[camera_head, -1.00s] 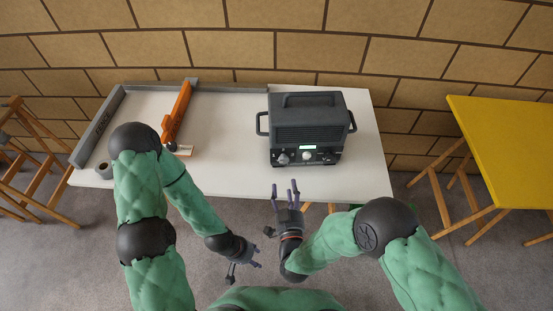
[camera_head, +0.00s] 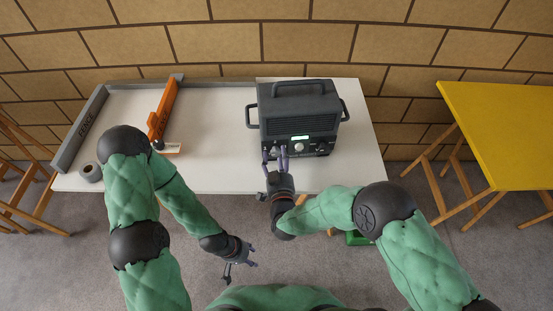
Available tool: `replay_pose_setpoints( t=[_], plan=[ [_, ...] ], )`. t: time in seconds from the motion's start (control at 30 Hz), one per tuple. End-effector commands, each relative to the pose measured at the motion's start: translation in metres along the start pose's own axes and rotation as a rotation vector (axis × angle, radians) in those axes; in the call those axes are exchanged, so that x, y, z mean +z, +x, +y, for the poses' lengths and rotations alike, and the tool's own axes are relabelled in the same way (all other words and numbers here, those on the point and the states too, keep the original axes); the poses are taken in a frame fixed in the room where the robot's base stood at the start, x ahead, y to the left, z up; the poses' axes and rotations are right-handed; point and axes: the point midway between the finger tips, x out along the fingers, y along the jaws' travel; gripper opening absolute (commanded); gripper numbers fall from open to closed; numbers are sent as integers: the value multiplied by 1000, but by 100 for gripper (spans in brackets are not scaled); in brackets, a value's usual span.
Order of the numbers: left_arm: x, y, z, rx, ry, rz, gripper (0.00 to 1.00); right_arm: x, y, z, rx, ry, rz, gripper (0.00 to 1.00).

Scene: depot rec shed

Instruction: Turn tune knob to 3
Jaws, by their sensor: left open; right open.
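A dark grey radio-like box (camera_head: 299,112) with a top handle and side handles stands on the white table. I cannot read the knob markings. My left gripper (camera_head: 240,268) is open and empty, low in front of the table.
A yellow table (camera_head: 500,125) stands at the right. The table middle is clear.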

Motion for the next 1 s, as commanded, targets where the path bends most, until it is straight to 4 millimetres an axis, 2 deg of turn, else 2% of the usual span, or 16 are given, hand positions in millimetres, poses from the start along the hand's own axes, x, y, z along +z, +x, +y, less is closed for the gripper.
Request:
replay_pose_setpoints(
  t=[0.27, 0.3, 0.5, 0.77, 1.0],
  plan=[
    [0, 0, 0, 0, 0, 0, 47, 0, 2, 0, 0, 0, 0, 56],
    [0, 0, 0, 0, 0, 0, 47, 0, 2, 0, 0, 0, 0, 54],
    [0, 0, 0, 0, 0, 0, 47, 0, 2, 0, 0, 0, 0, 0],
    [0, 1, 0, 0, 0, 0, 47, -1, 2, 0, 0, 11, 1, 0],
    [0, 6, -2, 0, 0, 0, 47, 0, 3, 0, 0, 101, 2, 0]
  ],
)
